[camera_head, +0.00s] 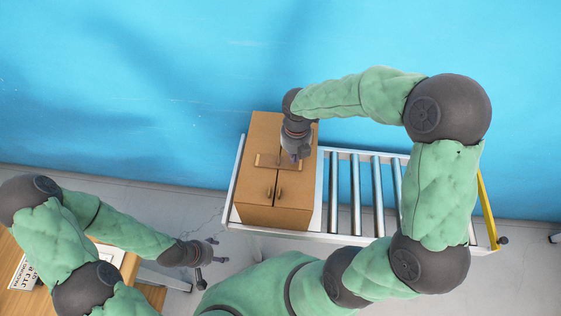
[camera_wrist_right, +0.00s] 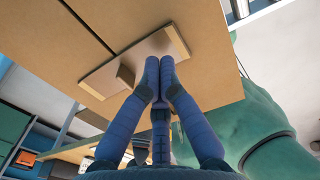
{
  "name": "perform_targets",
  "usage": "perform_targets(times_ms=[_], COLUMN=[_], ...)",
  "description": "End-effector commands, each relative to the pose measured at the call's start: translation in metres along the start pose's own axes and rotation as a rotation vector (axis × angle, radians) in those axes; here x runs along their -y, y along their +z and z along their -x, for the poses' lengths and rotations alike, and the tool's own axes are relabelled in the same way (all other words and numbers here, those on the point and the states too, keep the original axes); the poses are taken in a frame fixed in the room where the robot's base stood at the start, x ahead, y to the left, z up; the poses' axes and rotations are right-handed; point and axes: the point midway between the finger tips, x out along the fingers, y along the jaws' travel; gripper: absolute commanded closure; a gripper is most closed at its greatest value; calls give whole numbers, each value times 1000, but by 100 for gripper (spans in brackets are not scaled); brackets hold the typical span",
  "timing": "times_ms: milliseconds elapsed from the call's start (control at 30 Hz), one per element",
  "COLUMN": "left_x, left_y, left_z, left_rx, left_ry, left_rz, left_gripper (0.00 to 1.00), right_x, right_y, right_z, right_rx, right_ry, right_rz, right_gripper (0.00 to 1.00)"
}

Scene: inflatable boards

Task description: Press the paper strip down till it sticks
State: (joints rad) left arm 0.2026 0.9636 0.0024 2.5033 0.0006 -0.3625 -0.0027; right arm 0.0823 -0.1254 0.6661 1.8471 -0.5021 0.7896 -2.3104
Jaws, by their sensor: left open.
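A brown box (camera_head: 252,140) with a dark seam down its middle stands on the roller conveyor. My left gripper (camera_head: 208,256) is open and empty, away from the box at lower left.
The conveyor's rollers (camera_head: 354,185) are bare to the right of the box, with a yellow end frame (camera_head: 488,215). A wooden table (camera_head: 15,265) with a printed sign (camera_head: 22,272) stands at lower left. A blue wall (camera_head: 150,80) is behind.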

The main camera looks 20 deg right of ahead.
Motion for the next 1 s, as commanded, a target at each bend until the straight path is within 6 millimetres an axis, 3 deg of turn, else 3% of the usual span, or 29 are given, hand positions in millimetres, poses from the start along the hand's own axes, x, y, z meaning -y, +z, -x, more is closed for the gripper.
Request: perform_targets(times_ms=[1000], left_x=[1], left_y=[0], left_z=[-3], left_rx=[0], left_ry=[0], left_rz=[0], left_gripper=[35], right_x=[0], right_y=[0], right_z=[-6], right_rx=[0], right_ry=[0], right_rz=[0], right_gripper=[100])
